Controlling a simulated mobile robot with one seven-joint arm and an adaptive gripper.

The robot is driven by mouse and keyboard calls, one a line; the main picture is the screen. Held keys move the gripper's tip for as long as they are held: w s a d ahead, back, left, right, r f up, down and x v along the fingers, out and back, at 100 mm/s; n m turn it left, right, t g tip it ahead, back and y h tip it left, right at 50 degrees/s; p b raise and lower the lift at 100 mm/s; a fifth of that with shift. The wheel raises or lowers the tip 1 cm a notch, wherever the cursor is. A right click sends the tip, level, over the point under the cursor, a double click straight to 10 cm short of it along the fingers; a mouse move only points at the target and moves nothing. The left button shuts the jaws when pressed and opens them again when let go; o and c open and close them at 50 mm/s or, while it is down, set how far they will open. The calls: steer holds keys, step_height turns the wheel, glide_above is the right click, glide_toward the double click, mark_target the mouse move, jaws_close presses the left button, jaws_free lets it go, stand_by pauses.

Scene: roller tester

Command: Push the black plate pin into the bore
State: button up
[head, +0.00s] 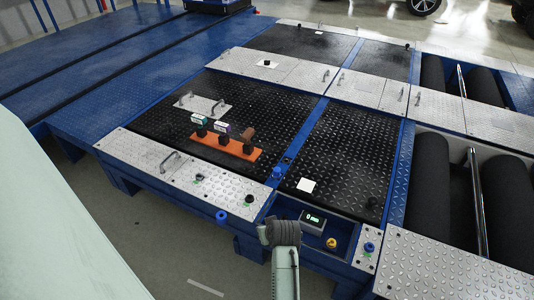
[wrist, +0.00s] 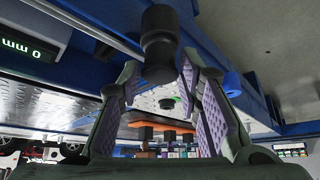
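The black plate pin (wrist: 159,55) is a short cylinder with a thick head and a thinner stem. In the head view my gripper (head: 280,232) is just right of the silver checkered plate's end, next to the display box; the pin cannot be told apart there. A black knob (head: 250,198) stands on the silver plate (head: 165,160). I cannot clearly make out the bore.
The display box (head: 312,220) reads 0 mm. A yellow knob (head: 331,243) and blue knobs (head: 222,215) are close by. An orange rack (head: 225,148) with several blocks lies on the black deck. Black rollers (head: 505,205) are at right.

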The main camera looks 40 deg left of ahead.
jaws_close()
step_height(320, 180, up, 10)
stand_by(0.7)
steer(key=shift+c, duration=1.2)
jaws_free()
jaws_close()
steer(key=shift+w, duration=0.1)
